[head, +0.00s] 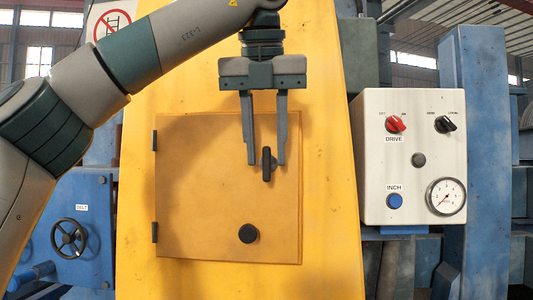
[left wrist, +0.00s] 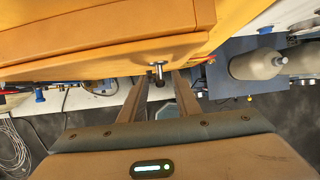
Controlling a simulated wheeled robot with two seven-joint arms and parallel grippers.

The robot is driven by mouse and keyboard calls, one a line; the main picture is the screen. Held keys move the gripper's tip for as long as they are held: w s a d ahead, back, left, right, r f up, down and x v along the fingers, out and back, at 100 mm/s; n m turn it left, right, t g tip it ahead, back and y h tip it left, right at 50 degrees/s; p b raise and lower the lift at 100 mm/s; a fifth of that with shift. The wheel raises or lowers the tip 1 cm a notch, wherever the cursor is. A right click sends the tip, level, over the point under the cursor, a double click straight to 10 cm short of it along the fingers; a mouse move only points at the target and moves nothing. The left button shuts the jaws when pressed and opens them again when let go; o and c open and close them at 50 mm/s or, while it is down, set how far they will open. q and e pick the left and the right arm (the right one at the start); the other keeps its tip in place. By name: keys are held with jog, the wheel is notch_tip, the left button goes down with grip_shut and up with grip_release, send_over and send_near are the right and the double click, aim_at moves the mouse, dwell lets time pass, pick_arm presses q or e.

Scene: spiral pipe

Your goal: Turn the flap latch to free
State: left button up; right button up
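The flap (head: 200,190) is a flat yellow-orange door on the yellow machine housing, with dark hinges on its left edge, and it looks closed. The latch (head: 267,172) is a small dark upright handle near its right edge. It also shows in the left wrist view (left wrist: 158,72), just past the fingertips. My left gripper (head: 266,160) points down in front of the flap. Its two fingers are apart, one on each side of the latch in the picture. I cannot tell whether either finger touches it. My right gripper is in neither view.
A round black knob (head: 248,233) sits low on the flap. A white control box (head: 413,185) with switches, a blue button and a gauge stands to the right. A blue panel with a black handwheel (head: 68,238) is at the lower left.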

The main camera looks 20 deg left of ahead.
pick_arm(q)
jog(key=shift+w+f, duration=0.15)
jog(key=shift+f, duration=0.3)
jog(key=shift+c, duration=0.6)
grip_shut()
